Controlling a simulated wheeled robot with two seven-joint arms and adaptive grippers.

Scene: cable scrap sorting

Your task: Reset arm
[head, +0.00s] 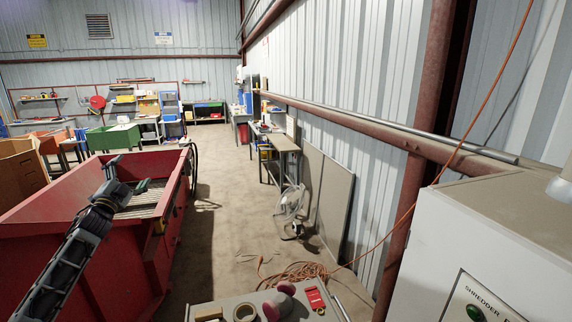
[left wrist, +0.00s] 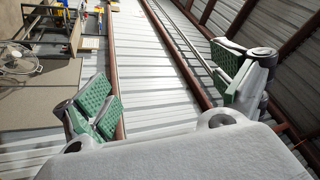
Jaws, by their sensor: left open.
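My left arm comes in from the lower left in the head view. My left gripper (head: 128,172) is over the large red bin (head: 128,262), whose inside shows only in part. In the left wrist view my left gripper (left wrist: 168,85) has its two green-padded fingers wide apart, with nothing between them. Behind the fingers there are the ribbed metal wall (left wrist: 160,65) and its rails. My right arm and right gripper are not in view.
A grey shredder cabinet (head: 500,245) fills the lower right. Orange cable (head: 305,272) lies coiled on the floor near a fan (head: 289,212). The floor aisle (head: 228,200) beyond is clear.

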